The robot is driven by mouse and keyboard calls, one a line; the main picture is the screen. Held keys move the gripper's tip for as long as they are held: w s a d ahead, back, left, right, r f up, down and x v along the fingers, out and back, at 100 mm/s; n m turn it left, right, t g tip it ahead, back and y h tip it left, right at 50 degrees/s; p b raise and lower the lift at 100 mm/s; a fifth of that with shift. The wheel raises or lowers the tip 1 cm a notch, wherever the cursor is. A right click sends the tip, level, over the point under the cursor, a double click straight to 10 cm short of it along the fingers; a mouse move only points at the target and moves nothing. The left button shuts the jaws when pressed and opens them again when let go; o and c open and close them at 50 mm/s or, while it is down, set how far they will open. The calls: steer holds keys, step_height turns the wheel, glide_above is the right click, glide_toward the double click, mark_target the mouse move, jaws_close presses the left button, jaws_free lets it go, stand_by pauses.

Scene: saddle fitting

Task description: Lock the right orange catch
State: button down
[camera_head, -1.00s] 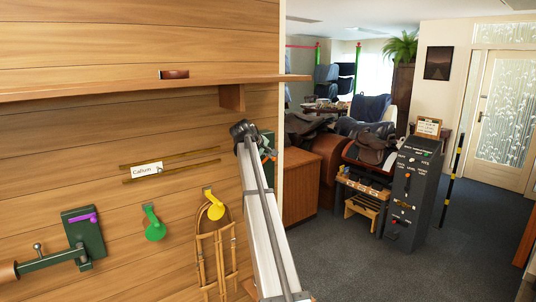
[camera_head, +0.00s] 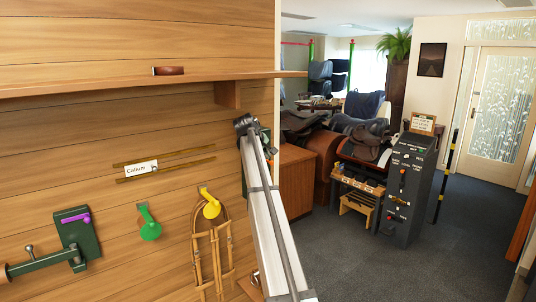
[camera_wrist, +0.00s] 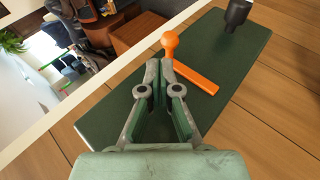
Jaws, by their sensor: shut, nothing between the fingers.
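The orange catch, a round knob (camera_wrist: 170,40) with a flat orange bar (camera_wrist: 196,79), is on a dark green plate (camera_wrist: 100,120) on the wooden wall in the wrist view. My gripper (camera_wrist: 160,66) has its fingertips together with nothing between them. In the picture the tips are just below the knob and left of the bar; I cannot tell whether they touch the catch. In the head view my arm covers most of this plate, and the catch cannot be made out.
A dark cylinder (camera_wrist: 237,14) stands out beside the catch. Another green plate with a purple catch (camera_head: 76,219) is at the left. A green hook (camera_head: 149,224), a yellow hook (camera_head: 210,206) and a shelf (camera_head: 120,84) are on the wall. Open floor (camera_head: 350,265) is at the right.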

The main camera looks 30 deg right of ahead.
steer(key=shift+a, duration=0.2)
steer(key=shift+r, duration=0.1)
steer(key=s+a+r+p, duration=0.1)
steer(key=s+r+p, duration=0.2)
steer(key=r, duration=0.6)
steer(key=shift+s+r+p, duration=0.15)
steer(key=shift+p, duration=0.5)
